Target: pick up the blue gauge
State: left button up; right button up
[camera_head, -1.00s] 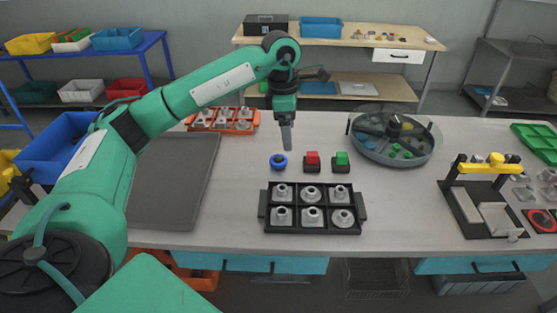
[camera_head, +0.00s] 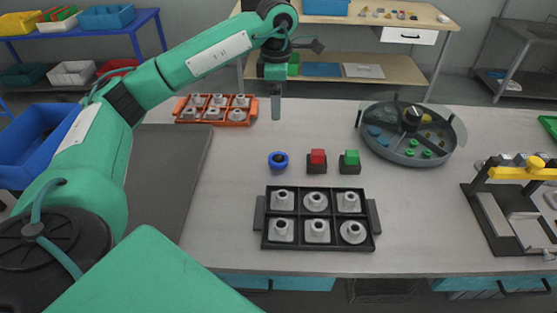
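The blue gauge appears to be the small blue ring (camera_head: 278,161) with a dark middle, on the grey bench left of the red block. It lies flat and apart from its neighbours. My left gripper (camera_head: 275,108) hangs above and beyond it, pointing down, clear of the ring. Its fingers overlap from this side, so their opening is hidden. Nothing shows held between them. My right gripper is out of view.
A red block (camera_head: 318,157) and a green block (camera_head: 350,158) on dark bases stand right of the ring. A black tray (camera_head: 317,248) of metal parts lies in front. An orange rack (camera_head: 215,123) stands behind left, a round divided tank (camera_head: 408,155) behind right.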

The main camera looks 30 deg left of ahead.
pick_arm(q)
jog(key=b, duration=0.4)
send_over(278, 156)
notch_tip(278, 156, down, 5)
jog(key=f, duration=0.8)
jog(key=shift+a+f, duration=0.15)
jog(key=shift+a, duration=0.1)
jog(key=shift+d+f, duration=0.1)
jog(key=shift+f, duration=0.8)
notch_tip(278, 156, down, 4)
jog(key=shift+d+r+p, duration=0.15)
jog(key=shift+p, duration=0.7)
jog(key=shift+f, duration=0.45)
jog(key=c, duration=1.2)
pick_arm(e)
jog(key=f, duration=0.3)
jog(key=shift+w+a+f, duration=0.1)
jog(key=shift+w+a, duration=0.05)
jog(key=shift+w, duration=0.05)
pick_arm(q)
jog(key=shift+w+r, duration=0.1)
